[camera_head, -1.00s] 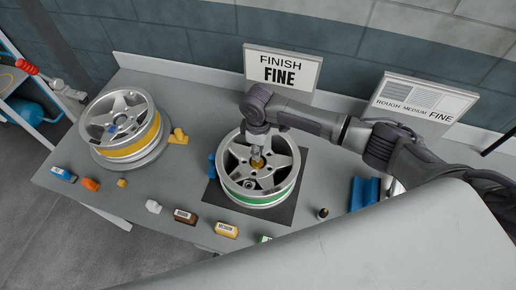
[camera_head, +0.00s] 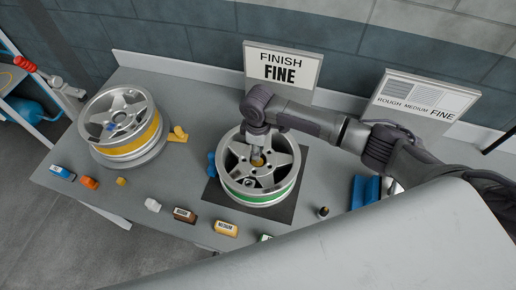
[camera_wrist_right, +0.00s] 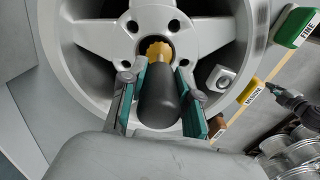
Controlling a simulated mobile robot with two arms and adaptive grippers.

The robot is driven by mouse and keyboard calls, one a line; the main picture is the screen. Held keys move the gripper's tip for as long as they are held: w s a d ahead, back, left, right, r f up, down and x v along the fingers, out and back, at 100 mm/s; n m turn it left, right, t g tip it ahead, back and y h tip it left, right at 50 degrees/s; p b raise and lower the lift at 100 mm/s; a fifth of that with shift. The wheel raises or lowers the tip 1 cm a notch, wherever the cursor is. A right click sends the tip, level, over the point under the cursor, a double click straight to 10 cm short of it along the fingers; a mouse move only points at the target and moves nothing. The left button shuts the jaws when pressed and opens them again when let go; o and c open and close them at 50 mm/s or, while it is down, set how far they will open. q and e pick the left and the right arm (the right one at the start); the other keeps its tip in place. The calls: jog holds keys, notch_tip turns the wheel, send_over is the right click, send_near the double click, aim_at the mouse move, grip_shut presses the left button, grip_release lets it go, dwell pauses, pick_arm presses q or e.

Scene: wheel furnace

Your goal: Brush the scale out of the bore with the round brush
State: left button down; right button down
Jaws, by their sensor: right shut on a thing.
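The wheel with a green band (camera_head: 262,198) lies face up on a dark mat (camera_head: 292,205) on the bench. My right gripper (camera_head: 258,147) is over its hub, pointing down. In the right wrist view my right gripper (camera_wrist_right: 159,88) is shut on the dark handle of the round brush (camera_wrist_right: 158,100), with a finger on each side. The brush's yellow head (camera_wrist_right: 157,49) is at the bore in the hub, ringed by bolt holes. How deep it sits, and any scale inside, I cannot tell. My left gripper is not in view.
A wheel with a yellow band (camera_head: 130,148) stands at the left. Blocks line the front edge, including a brown block (camera_head: 185,215) and a yellow MEDIUM block (camera_head: 226,228). A blue holder (camera_head: 364,191) is at the right. A FINISH FINE sign (camera_head: 282,68) stands behind.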

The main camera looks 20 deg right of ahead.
jog(key=shift+r, duration=0.8)
jog(key=shift+f+b, duration=0.4)
jog(key=shift+f, duration=0.85)
jog(key=shift+r+p, duration=0.65)
jog(key=shift+r, duration=0.6)
jog(key=shift+f+b, duration=0.6)
jog(key=shift+f, duration=0.65)
jog(key=shift+r, duration=0.15)
jog(key=shift+w+d+r+p, duration=0.1)
jog(key=shift+w+r+p, duration=0.05)
jog(key=shift+r+p, duration=0.45)
jog(key=shift+f, duration=0.15)
jog(key=shift+r, duration=4.05)
